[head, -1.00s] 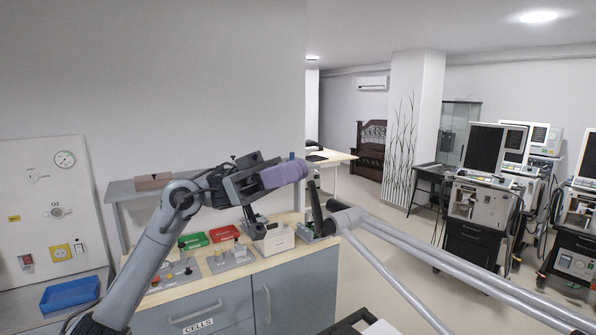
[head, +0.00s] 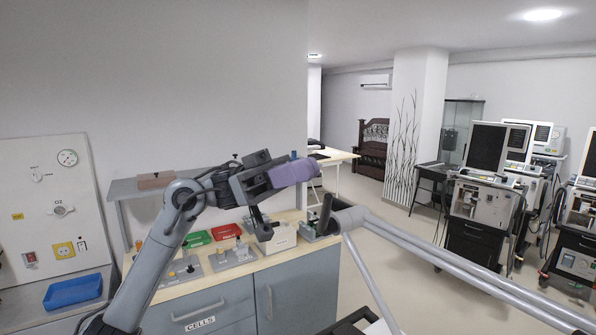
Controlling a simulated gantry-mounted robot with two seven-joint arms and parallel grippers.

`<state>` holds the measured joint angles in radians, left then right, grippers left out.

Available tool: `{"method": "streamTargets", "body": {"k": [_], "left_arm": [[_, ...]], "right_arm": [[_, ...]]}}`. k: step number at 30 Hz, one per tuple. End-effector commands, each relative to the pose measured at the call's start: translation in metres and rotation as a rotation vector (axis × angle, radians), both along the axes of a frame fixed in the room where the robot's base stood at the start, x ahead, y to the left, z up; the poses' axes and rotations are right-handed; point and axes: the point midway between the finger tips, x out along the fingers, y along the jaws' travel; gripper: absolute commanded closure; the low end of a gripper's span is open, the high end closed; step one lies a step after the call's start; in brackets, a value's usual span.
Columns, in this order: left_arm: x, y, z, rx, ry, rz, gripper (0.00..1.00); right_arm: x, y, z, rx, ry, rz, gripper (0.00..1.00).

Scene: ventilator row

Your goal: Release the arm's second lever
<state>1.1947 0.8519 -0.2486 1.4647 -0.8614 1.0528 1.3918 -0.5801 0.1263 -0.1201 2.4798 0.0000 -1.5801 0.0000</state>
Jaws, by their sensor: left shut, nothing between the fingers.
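My right gripper is not in view.
The bench (head: 236,272) has grey cabinets. It carries a green tray (head: 197,238), a red tray (head: 226,231) and small metal fixtures. A blue tray (head: 73,291) is at the left by the O2 panel (head: 42,200). Ventilators (head: 481,200) stand at the right, with open floor before them.

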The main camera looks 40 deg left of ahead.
Motion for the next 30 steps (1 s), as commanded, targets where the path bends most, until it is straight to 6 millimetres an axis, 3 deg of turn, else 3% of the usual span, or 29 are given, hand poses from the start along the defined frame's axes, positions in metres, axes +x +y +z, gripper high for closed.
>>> {"method": "streamTargets", "body": {"k": [22,30], "left_arm": [[0.000,0.001,0.001,0.000,0.000,0.000,1.00],[0.000,0.015,0.016,0.000,0.001,0.002,1.00]], "right_arm": [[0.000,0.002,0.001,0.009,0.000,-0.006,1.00],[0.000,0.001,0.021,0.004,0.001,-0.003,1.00]]}}
